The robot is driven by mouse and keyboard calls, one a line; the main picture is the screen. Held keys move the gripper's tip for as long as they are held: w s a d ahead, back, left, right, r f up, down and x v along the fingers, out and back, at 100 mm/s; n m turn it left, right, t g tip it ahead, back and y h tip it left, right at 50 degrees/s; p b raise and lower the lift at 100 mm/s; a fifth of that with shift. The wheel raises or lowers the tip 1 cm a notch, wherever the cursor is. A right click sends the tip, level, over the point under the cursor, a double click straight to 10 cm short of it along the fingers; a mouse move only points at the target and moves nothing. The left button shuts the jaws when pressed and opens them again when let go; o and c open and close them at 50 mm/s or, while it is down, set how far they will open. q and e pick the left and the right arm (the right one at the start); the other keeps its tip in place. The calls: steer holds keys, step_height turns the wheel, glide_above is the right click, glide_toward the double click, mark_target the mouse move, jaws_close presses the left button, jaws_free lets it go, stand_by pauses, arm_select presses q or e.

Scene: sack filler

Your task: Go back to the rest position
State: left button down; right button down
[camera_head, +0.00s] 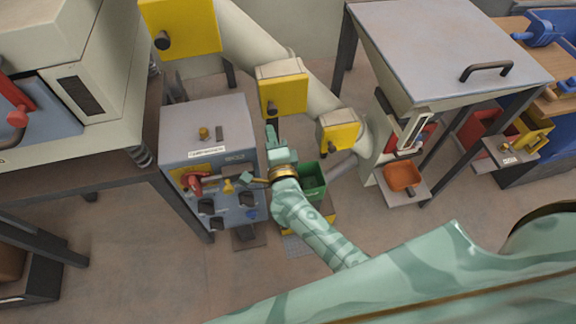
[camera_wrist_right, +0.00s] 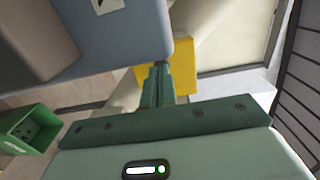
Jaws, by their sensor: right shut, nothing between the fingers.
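My right gripper (camera_head: 271,132) is raised in the middle of the head view, its pale green forearm coming up from the lower right. It is shut with nothing in it, and stands just right of the grey control box (camera_head: 203,128) and up and left of the green bin (camera_head: 319,194). In the right wrist view the dark green fingers (camera_wrist_right: 160,72) are together, in front of a yellow block (camera_wrist_right: 185,72) and beside a blue-grey box (camera_wrist_right: 110,42). My left gripper is not in view.
A big pipe with yellow boxes (camera_head: 284,94) runs diagonally behind the gripper. A grey hopper table (camera_head: 450,45) stands at upper right, with an orange tray (camera_head: 404,178) below it. A cream machine (camera_head: 50,40) fills the upper left. Open floor (camera_head: 130,265) lies at lower left.

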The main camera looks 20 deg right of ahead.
steer(key=s+a+p, duration=0.1)
steer(key=s, duration=1)
steer(key=shift+s+a, duration=0.15)
steer(key=shift+s, duration=0.2)
